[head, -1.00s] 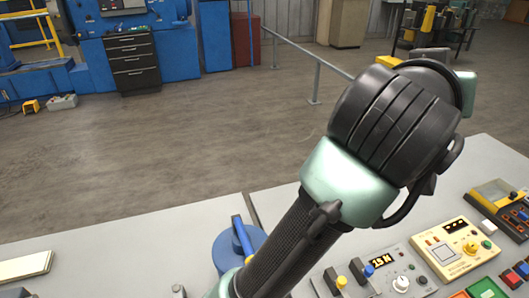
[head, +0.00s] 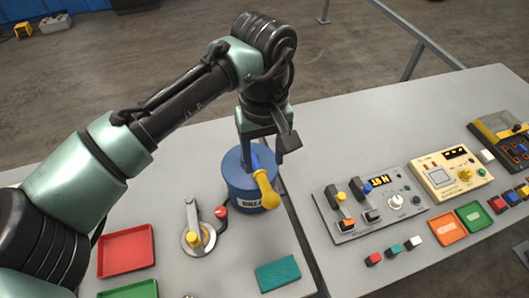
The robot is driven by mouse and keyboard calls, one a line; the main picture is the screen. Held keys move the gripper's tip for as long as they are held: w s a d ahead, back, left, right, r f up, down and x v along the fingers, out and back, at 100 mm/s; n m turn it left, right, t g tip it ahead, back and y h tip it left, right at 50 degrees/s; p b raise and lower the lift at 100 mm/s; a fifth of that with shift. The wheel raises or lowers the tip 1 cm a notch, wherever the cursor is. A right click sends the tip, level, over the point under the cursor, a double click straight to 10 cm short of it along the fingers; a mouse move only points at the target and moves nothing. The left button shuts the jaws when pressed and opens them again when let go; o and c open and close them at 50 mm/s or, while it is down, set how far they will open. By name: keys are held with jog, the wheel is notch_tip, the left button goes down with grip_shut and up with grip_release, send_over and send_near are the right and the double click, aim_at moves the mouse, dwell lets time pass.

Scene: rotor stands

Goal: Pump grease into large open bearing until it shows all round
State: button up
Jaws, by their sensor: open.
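A blue grease pot (head: 240,187) with a partly readable label stands on the grey bench, near the seam between two bench tops. A blue lever with a thick yellow grip (head: 266,190) slants down across its front. My gripper (head: 268,145) points down just above the pot and lever, open, with nothing seen between its fingers. I cannot tell whether a finger touches the lever.
A red tray (head: 126,251), a green tray (head: 130,291) and a teal block (head: 278,274) lie on the left bench top. A grey control box (head: 370,203), a cream instrument (head: 452,174), small trays and coloured blocks stand on the right.

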aim_at(264, 182)
notch_tip(264, 182, down, 9)
jog(key=b, duration=0.5)
grip_shut()
jog(key=shift+f+b, duration=1.35)
jog(key=shift+f, duration=1.2)
jog(key=shift+w+r+p, duration=0.1)
jog(key=shift+r+p, duration=2.45)
jog(key=shift+p, duration=0.05)
jog(key=shift+f, duration=0.1)
jog(key=shift+o, duration=0.4)
grip_release()
